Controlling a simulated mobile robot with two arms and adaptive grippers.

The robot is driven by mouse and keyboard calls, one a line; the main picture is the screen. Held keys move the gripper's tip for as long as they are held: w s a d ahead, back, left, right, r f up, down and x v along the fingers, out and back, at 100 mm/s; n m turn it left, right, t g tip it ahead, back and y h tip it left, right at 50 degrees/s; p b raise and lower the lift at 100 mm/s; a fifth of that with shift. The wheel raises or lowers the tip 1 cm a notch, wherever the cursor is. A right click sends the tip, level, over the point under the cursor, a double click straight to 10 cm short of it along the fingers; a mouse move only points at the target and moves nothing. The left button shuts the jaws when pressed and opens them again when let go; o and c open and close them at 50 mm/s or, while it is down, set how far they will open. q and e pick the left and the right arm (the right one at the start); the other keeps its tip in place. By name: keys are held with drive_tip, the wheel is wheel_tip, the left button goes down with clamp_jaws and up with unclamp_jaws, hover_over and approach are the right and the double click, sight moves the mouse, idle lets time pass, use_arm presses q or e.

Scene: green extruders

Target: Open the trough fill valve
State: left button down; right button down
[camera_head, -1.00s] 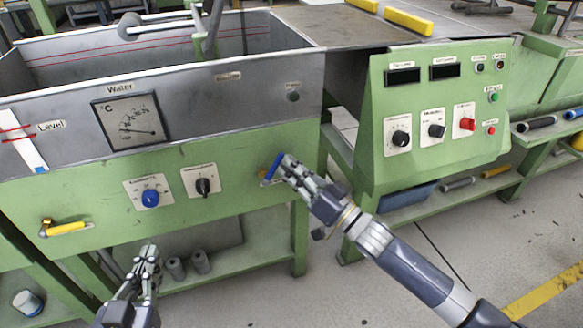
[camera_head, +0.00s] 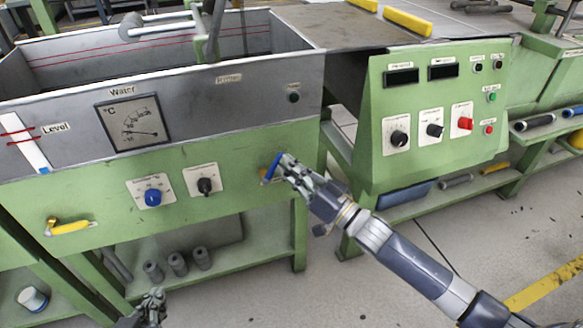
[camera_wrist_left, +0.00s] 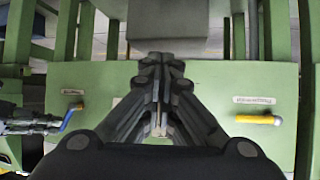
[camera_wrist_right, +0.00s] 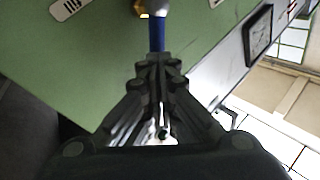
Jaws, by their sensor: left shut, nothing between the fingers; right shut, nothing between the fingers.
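A valve with a blue lever handle (camera_head: 272,167) sits on the right part of the green trough front. My right gripper (camera_head: 288,163) is shut and empty, its fingertips right at the blue handle. In the right wrist view the blue handle (camera_wrist_right: 157,36) lies just beyond the fingertips; I cannot tell whether they touch. Another valve with a yellow handle (camera_head: 70,228) is at the left of the panel, its handle nearly level. My left gripper (camera_head: 155,294) is shut and empty, low in front of the trough. The left wrist view shows the yellow handle (camera_wrist_left: 258,119) and the blue handle (camera_wrist_left: 70,117).
A blue knob (camera_head: 153,197) and a black knob (camera_head: 204,186) are between the two valves. A water gauge (camera_head: 134,123) is above them. A green control box (camera_head: 440,105) stands to the right. Grey cylinders (camera_head: 177,263) are on the lower shelf. The floor in front is clear.

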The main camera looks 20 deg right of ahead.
use_arm(q)
drive_tip(key=s+a+f+g+y+p, duration=0.1)
drive_tip(key=s+a+f+g+p, duration=0.2)
drive_tip(key=s, duration=0.4)
drive_tip(key=s+a+f+g+y+p, duration=0.1)
drive_tip(key=s+f+g+p, duration=0.1)
drive_tip(key=s+g, duration=0.35)
wheel_tip(320, 180, down, 20)
drive_tip(key=s+p, duration=0.2)
drive_tip(key=p, duration=0.3)
drive_tip(key=shift+a+r, duration=0.15)
drive_tip(key=shift+r, duration=0.05)
use_arm(e)
drive_tip(key=shift+a+r+n+g, duration=0.45)
drive_tip(key=shift+a+n+g, duration=0.25)
drive_tip(key=shift+n, duration=0.3)
drive_tip(key=shift+a+r+n+g, duration=0.45)
drive_tip(key=shift+a+n, duration=0.3)
drive_tip(key=shift+n, duration=0.25)
use_arm(q)
drive_tip(key=shift+s, duration=0.1)
drive_tip(key=shift+p, duration=0.3)
use_arm(e)
drive_tip(key=shift+s, duration=0.1)
